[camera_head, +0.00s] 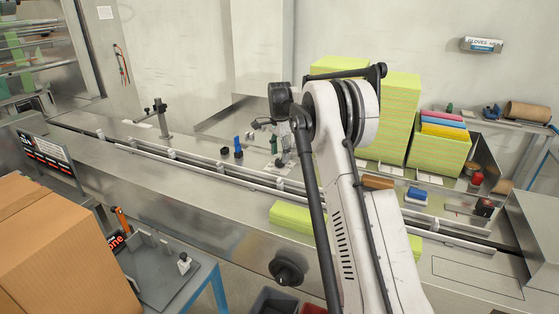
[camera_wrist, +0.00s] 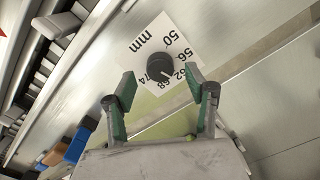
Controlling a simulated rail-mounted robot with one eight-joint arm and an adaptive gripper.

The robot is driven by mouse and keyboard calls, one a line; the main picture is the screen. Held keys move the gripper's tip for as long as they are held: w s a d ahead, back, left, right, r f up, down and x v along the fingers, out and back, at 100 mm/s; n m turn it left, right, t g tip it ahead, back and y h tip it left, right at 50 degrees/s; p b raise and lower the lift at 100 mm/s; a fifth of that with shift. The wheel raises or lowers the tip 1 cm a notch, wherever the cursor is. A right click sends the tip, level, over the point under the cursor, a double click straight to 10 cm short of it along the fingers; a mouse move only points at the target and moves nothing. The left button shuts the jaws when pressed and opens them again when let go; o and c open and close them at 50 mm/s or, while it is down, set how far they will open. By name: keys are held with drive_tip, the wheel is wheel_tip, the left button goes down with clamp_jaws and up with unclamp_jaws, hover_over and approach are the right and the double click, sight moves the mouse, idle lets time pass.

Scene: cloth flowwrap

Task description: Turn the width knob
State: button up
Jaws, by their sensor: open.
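The width knob (camera_wrist: 160,67) is round and black with a pale pointer line. It sits on a white scale plate (camera_wrist: 140,48) printed with "50 mm" and numbers such as 62, 68 and 74. My gripper (camera_wrist: 161,80) is open in the wrist view, with one green-padded finger on either side of the knob's near side. The fingertips look apart from the knob; their height above it is hard to tell.
A guide rail (camera_head: 205,168) runs along the metal deck. A blue upright piece (camera_head: 238,147) stands left of my gripper. Yellow-green cloth stacks (camera_head: 398,110) stand to the right. A black handwheel (camera_head: 287,272) is on the machine front. A cardboard box (camera_head: 60,250) fills the lower left.

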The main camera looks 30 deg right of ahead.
drive_tip(key=shift+f, duration=1.5)
drive_tip(key=c, duration=1.1)
drive_tip(key=shift+c, duration=0.2)
drive_tip(key=shift+n, duration=0.3)
